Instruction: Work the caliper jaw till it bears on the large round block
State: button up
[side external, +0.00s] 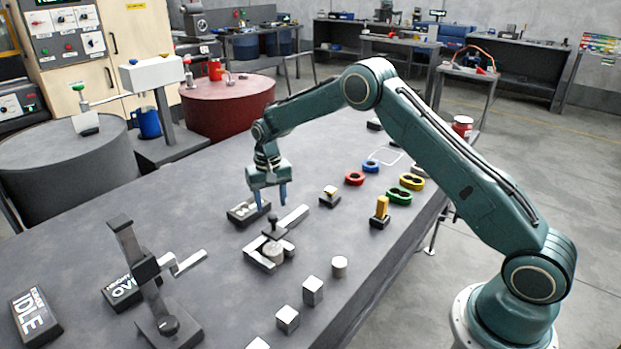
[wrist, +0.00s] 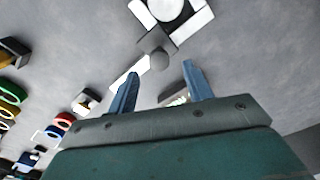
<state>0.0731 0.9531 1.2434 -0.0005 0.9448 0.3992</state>
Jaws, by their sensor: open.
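The caliper (side external: 292,217) lies on the grey bench, with a pale beam and a dark slider that carries an upright black knob (side external: 273,221). The large round block (side external: 274,250), a pale metal disc, sits between its jaws. It also shows at the top edge of the wrist view (wrist: 170,8), partly cut off, with a pale jaw (wrist: 197,24) beside it. I cannot tell whether the sliding jaw touches it. My gripper (side external: 271,201) is open and empty, pointing down above the bench near the knob. The wrist view shows the knob (wrist: 158,60) beyond the parted fingers (wrist: 160,74).
A dark tray (side external: 234,216) with pale pieces lies left of my gripper. A dark stand gauge (side external: 150,270) rises at front left. Small metal blocks (side external: 312,290) line the near edge.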

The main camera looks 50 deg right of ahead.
notch_tip(320, 180, up, 10)
dwell(0.5)
dwell(0.5)
jog(key=s+a+r+n+t, duration=0.3)
jog(key=s+r, duration=1.5)
jog(key=s, duration=0.1)
jog(key=s+a+f+n+t, duration=0.1)
jog(key=s+f+n+t, duration=0.1)
jog(key=s, duration=1.9)
jog(key=shift+s+a+f+t, duration=0.15)
jog(key=shift+s+f+t, duration=0.05)
jog(key=shift+s+t, duration=0.15)
